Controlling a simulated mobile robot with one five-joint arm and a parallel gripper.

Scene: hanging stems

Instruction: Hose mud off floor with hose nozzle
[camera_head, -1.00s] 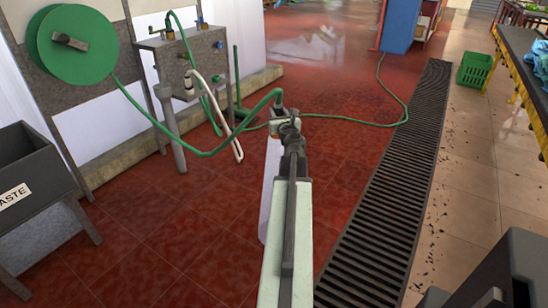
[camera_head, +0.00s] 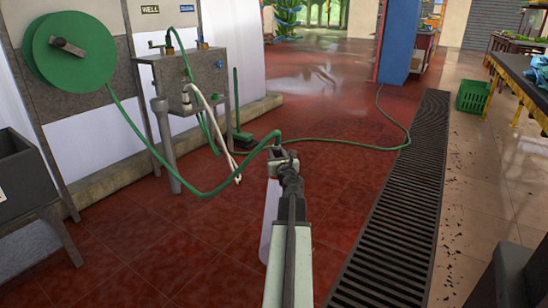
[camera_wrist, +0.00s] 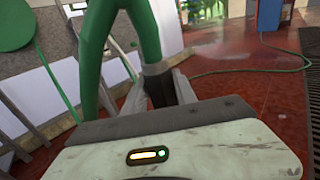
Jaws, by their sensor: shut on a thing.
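My gripper (camera_head: 284,160) is shut on the hose nozzle at the end of my arm, above the red tiled floor (camera_head: 215,235). The nozzle is mostly hidden by the jaws in the head view; its dark body (camera_wrist: 160,88) shows between the fingers in the wrist view. The green hose (camera_head: 222,188) loops from the nozzle to the left, toward the green reel (camera_head: 70,48). A pale, misty spray (camera_head: 310,78) hangs over the wet, shiny floor at the back. No distinct mud patch can be made out on the red tiles.
A grey wash stand (camera_head: 195,80) with pipes stands left by the wall. A dark bin (camera_head: 25,175) is at the far left. A long floor grate (camera_head: 400,205) runs on the right, with dark specks (camera_head: 455,225) beside it. A green crate (camera_head: 473,95) stands beyond.

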